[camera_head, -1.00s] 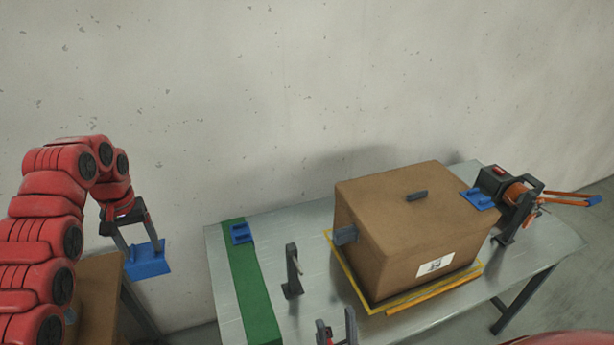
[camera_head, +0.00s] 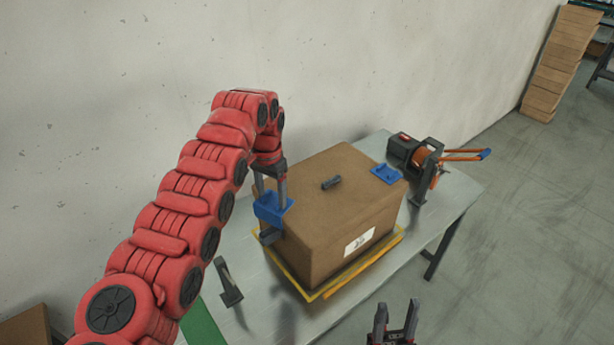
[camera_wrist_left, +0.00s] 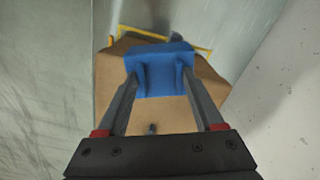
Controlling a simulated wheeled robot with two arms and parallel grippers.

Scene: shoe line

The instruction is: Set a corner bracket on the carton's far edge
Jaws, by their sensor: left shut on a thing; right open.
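A closed brown carton (camera_head: 335,225) stands on a yellow-edged base (camera_head: 376,258) on the metal table. My left gripper (camera_head: 272,203) is shut on a blue corner bracket (camera_head: 268,210) at the carton's left side. In the left wrist view the held bracket (camera_wrist_left: 160,72) sits between the fingers, with the carton (camera_wrist_left: 185,115) behind it; I cannot tell whether they touch. Another blue bracket (camera_head: 386,174) sits on the carton's right top edge. My right gripper (camera_head: 394,325) is open and empty at the bottom of the head view, apart from the carton.
A dark handle-like piece (camera_head: 331,182) lies on the carton top. An orange-handled strapping tool (camera_head: 425,160) stands at the table's right end. The wall runs close behind the table.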

